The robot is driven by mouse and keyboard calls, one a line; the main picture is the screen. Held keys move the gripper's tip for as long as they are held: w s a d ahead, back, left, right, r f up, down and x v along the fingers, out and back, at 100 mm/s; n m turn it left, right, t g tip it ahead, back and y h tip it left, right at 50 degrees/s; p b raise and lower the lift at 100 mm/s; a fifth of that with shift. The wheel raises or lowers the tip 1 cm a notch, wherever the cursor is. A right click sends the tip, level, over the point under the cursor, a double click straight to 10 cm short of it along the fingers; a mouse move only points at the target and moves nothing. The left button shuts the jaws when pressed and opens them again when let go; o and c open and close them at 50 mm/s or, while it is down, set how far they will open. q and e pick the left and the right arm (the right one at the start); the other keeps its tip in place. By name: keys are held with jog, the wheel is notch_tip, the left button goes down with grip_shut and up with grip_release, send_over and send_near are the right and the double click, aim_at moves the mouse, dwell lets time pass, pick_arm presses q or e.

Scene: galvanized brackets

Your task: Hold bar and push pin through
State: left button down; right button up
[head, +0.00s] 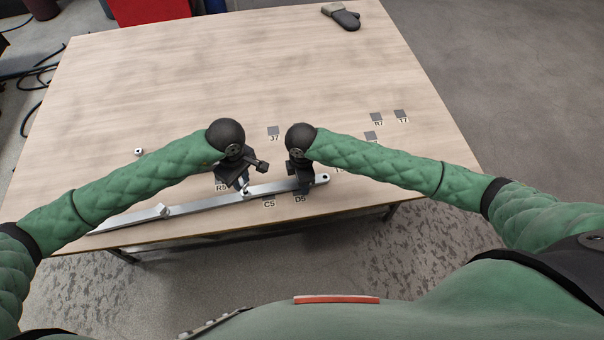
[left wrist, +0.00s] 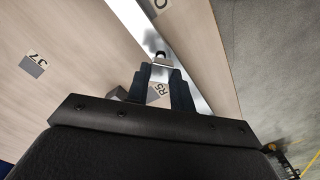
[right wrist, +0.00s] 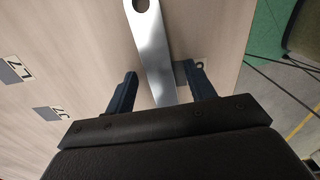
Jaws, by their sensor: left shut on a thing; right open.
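A long galvanized metal bar (head: 205,206) lies near the table's front edge; a round hole shows in its end in the right wrist view (right wrist: 150,45). My left gripper (head: 243,186) is shut on a small bright metal pin (left wrist: 160,58), above the bar in the left wrist view. How far the pin is in a hole is hard to tell. My right gripper (head: 303,187) is open, with its fingers either side of the bar near its right end; in the right wrist view (right wrist: 158,85) the bar passes between them, not visibly clamped.
A small pale nut-like piece (head: 139,152) sits at left on the table (head: 230,70). Grey squares with labels such as J7 (head: 274,131) and R7 (head: 376,118) lie around the right side. The table's middle is clear.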

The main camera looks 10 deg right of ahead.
jog(key=shift+f, duration=0.1)
grip_shut()
dwell(0.7)
pick_arm(q)
jog(key=shift+f, duration=1.65)
dwell(1.7)
jog(key=c, duration=1.1)
grip_release()
jog(key=shift+c, duration=0.2)
jog(key=shift+r, duration=0.1)
jog(key=shift+r, duration=2.9)
